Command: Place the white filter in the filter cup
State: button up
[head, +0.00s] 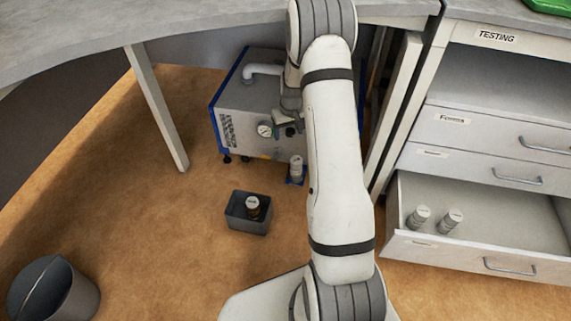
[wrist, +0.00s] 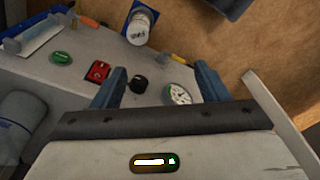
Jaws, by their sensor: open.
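My gripper (wrist: 161,70) is open and empty in the wrist view. Its two blue-grey fingers are apart, with the machine's front panel and a black knob between them. A canister with a white labelled top (wrist: 140,24) stands just beyond the panel. In the head view, a white-topped canister (head: 296,167) stands upright on a small blue base beside the machine. Another white-topped container (head: 252,206) stands in a dark open box (head: 236,221) on the floor. I cannot tell which of these is the filter cup, and no loose white filter can be made out.
The grey machine (head: 245,115) has a gauge (wrist: 179,94), red switch (wrist: 97,71) and green button (wrist: 61,58). A drawer (head: 500,222) stands open at right, holding two pale canisters (head: 418,217). A bin (head: 54,290) is front left.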

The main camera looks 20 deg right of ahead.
jog(key=s+a+r, duration=0.3)
jog(key=r, duration=0.3)
jog(key=s+a+r, duration=0.3)
jog(key=s+r, duration=0.1)
jog(key=r, duration=0.2)
jog(key=s+a+r, duration=0.2)
jog(key=s+r, duration=0.1)
jog(key=s, duration=0.5)
jog(key=s+a+r, duration=0.3)
jog(key=s+r, duration=0.1)
jog(key=s, duration=0.4)
jog(key=s+a+r, duration=0.3)
jog(key=s+r, duration=0.1)
jog(key=s, duration=0.4)
jog(key=shift+r, duration=0.15)
jog(key=shift+s, duration=0.15)
jog(key=shift+c, duration=0.3)
